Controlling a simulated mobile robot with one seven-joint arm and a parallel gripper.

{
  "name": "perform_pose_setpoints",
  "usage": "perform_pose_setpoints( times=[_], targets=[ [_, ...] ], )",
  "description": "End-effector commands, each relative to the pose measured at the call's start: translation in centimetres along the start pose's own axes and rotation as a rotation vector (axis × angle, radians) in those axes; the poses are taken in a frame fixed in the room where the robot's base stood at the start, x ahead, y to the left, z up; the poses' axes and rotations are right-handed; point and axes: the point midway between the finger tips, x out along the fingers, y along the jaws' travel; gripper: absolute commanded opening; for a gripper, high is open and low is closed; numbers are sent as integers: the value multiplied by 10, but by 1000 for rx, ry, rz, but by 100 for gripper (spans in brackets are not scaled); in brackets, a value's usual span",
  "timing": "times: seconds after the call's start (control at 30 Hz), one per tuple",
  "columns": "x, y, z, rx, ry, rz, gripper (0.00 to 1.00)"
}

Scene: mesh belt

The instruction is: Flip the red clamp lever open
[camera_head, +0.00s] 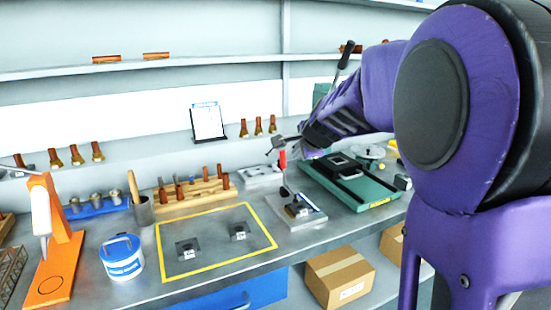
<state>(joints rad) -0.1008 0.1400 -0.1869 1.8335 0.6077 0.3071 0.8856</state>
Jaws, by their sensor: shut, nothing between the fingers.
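The red clamp lever (282,159) stands roughly upright above a small clamp on a grey base plate (312,220), right of centre on the bench. My gripper (276,144) is at the end of my purple arm, which reaches in from the right. It is shut and empty, right at the top of the red lever in the picture. I cannot tell whether it touches the lever. My gripper and wrist hide part of the area behind the lever.
A green fixture (375,195) stands right of the clamp. A wooden rack (193,197) with several pegs is to the left. A yellow-outlined area (212,262) holds two small dark blocks. A white-blue tub (122,268) and orange stand (58,258) are further left.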

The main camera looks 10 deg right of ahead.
Motion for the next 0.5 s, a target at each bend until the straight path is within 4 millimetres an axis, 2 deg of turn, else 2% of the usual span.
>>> perform_pose_setpoints(
  times=[0.03,0.3,0.5],
  targets=[
    [14,3,0,0,1,3,0],
    [72,2,0,-1,0,2,0],
    [97,-12,0,-2,-1,1,0]
  ],
)
